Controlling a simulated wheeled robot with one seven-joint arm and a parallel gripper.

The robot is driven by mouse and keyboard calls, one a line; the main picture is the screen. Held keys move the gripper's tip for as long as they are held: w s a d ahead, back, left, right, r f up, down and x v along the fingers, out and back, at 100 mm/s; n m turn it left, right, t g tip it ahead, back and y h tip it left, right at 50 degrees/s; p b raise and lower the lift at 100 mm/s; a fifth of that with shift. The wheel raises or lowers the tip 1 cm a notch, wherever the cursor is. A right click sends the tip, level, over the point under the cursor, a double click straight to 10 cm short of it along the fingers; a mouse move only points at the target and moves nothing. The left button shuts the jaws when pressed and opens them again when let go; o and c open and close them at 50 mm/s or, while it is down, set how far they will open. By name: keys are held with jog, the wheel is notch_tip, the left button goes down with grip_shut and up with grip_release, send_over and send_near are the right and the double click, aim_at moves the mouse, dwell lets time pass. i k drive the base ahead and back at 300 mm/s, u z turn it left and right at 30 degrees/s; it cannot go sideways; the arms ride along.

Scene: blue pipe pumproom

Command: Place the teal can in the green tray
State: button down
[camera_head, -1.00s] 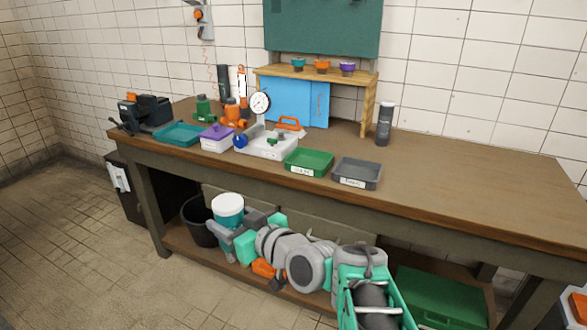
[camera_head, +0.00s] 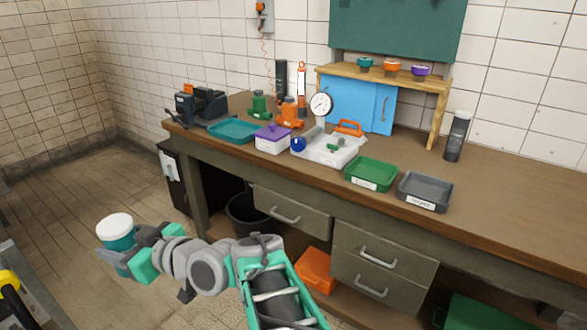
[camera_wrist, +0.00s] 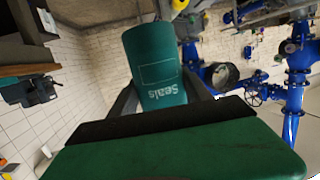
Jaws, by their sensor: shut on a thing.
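The teal can (camera_head: 121,238) with a white lid is held in my gripper (camera_head: 133,250), at the lower left of the head view, in front of the bench and away from it. In the wrist view the can (camera_wrist: 160,72) shows the word "Seals" upside down between the fingers. My gripper is shut on it. The green tray (camera_head: 371,174) sits on the bench top near its front edge, to the right of and beyond my gripper. It looks empty and has a white label on its front.
A grey tray (camera_head: 425,191) stands right of the green tray. A white base with a dial gauge (camera_head: 321,104), a purple-lidded box (camera_head: 272,139) and a teal tray (camera_head: 233,131) stand to its left. A dark canister (camera_head: 457,136) stands behind. The bench's right part is clear.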

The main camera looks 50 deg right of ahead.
aim_at(372, 177)
jog(key=z, duration=0.4)
jog(key=i, duration=0.85)
jog(key=z, duration=0.8)
